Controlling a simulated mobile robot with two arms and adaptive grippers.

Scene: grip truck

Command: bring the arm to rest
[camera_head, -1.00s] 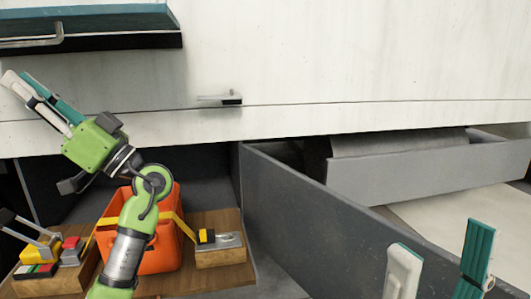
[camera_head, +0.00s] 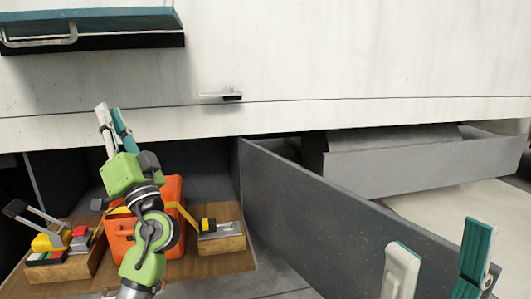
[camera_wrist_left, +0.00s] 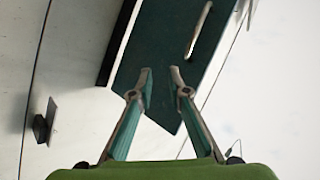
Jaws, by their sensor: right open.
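My left gripper (camera_head: 108,107) is raised in front of the white truck panel (camera_head: 300,60), with its fingers pointing up. In the left wrist view my left gripper (camera_wrist_left: 160,74) shows a gap between its fingertips with nothing held. The green left arm (camera_head: 152,235) stands in front of the orange container (camera_head: 122,241) and hides part of it. My right gripper (camera_head: 441,235) is at the lower right, open and empty, its two fingers well apart.
A wooden tray (camera_head: 226,262) holds the container, tools and wooden blocks. A grey panel (camera_head: 320,215) slants beside it. A teal shelf (camera_head: 100,22) with a handle (camera_head: 40,40) juts out at upper left. A small handle (camera_head: 222,96) is on the white panel.

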